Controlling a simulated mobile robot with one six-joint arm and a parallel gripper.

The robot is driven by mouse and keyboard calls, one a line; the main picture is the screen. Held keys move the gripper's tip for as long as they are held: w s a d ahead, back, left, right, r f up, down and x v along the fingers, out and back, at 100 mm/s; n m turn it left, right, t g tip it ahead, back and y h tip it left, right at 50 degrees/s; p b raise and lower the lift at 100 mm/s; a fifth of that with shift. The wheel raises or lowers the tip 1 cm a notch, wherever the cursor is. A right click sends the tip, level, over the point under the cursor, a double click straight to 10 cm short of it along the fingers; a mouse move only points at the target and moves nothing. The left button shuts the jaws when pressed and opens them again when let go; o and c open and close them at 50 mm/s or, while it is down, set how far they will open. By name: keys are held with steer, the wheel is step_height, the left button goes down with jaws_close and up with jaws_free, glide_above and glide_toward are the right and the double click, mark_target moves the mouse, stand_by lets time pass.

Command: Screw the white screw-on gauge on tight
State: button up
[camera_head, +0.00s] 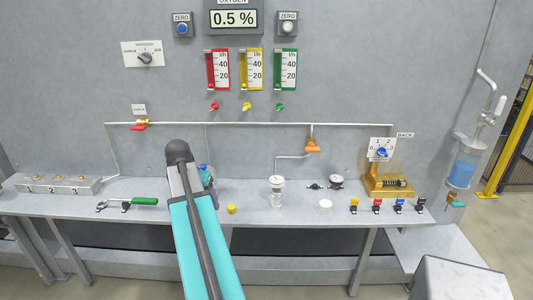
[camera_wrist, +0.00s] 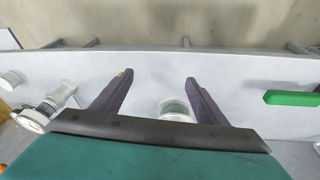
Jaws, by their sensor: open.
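My gripper (camera_wrist: 159,78) is open and empty over the bench, well to one side of the gauge.
A yellow cap (camera_head: 231,209) and a flat white disc (camera_head: 325,204) lie near the bench's front edge. A green-handled tool (camera_head: 144,201) lies at left. Small coloured clips (camera_head: 377,205) and a brass block (camera_head: 388,184) are at right. An orange-handled valve (camera_head: 312,146) hangs above.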

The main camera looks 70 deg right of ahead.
steer(key=s+d+r+m, duration=0.4)
steer(key=s+d+r, duration=0.5)
steer(key=s+r, duration=0.15)
steer(key=m+g+h, duration=0.1)
steer(key=m, duration=0.2)
glide_toward(276, 179)
steer(key=v, duration=0.3)
steer(key=shift+w+r, duration=0.15)
steer(key=shift+r, duration=0.1)
steer(key=shift+f+p, duration=0.15)
steer(key=shift+p, duration=0.15)
steer(key=shift+s+p+x, duration=0.2)
steer(key=shift+p+x, duration=1.75)
steer(key=shift+x, duration=4.85)
